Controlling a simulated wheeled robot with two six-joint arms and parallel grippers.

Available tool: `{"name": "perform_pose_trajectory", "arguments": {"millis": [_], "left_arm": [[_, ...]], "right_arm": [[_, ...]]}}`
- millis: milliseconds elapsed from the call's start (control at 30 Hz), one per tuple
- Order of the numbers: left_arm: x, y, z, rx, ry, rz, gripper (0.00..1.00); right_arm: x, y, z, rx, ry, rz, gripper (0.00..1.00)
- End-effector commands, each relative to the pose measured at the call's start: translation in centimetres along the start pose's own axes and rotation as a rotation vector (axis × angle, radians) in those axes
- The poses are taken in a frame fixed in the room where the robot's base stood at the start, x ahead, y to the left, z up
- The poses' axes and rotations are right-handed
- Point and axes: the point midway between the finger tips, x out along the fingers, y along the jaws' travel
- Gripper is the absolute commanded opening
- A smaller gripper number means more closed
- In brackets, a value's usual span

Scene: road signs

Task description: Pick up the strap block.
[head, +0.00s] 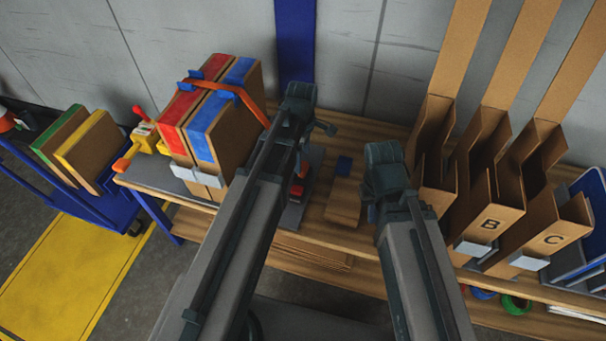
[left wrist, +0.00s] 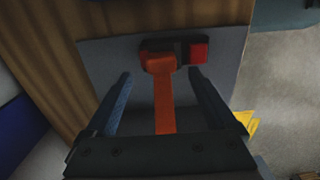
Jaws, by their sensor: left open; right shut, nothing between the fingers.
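An orange strap block (left wrist: 158,63) lies on a grey plate (left wrist: 105,58) in the left wrist view. An orange strap (left wrist: 165,108) runs from it towards the camera. A dark part and a red piece (left wrist: 198,51) are just to its right. My left gripper (left wrist: 160,74) is open, its fingers on either side of the strap, with the block near the fingertips and not gripped. In the head view my left arm partly hides the red parts and the grey plate (head: 291,217). My right gripper (head: 372,212) is shut and empty at the end of the right arm, partly hidden by it.
A strapped carton pair (head: 207,120) with red and blue tops stands left of my left arm. Cardboard bins, including B (head: 488,222) and C (head: 551,238), stand at the right. A blue cart (head: 95,205) with boards is at the far left.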

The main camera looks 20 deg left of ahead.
Motion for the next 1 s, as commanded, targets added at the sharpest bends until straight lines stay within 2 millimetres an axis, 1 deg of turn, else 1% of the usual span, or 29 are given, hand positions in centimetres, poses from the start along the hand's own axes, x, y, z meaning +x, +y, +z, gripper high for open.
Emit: {"name": "perform_pose_trajectory", "arguments": {"millis": [133,233,500,600,900,967,1000], "left_arm": [[0.2,0.0,0.0,0.0,0.0,0.0,0.9],[0.9,-0.1,0.1,0.0,0.0,0.0,0.9],[4.2,-0.2,0.3,0.0,0.0,0.0,0.9],[5.1,-0.2,0.3,0.0,0.0,0.0,0.9],[5.1,-0.2,0.3,0.0,0.0,0.0,0.9],[5.1,-0.2,0.3,0.0,0.0,0.0,0.79],[5.1,-0.2,0.3,0.0,0.0,0.0,0.72]], "right_arm": [[0.2,0.0,0.0,0.0,0.0,0.0,0.0],[0.9,-0.1,-0.1,0.0,0.0,0.0,0.0],[4.2,-0.4,-0.2,0.0,0.0,0.0,0.0],[5.1,-0.5,-0.3,0.0,0.0,0.0,0.0],[5.0,-0.5,-0.3,0.0,0.0,0.0,0.0],[5.0,-0.5,-0.3,0.0,0.0,0.0,0.0],[5.0,-0.5,-0.3,0.0,0.0,0.0,0.0]]}}
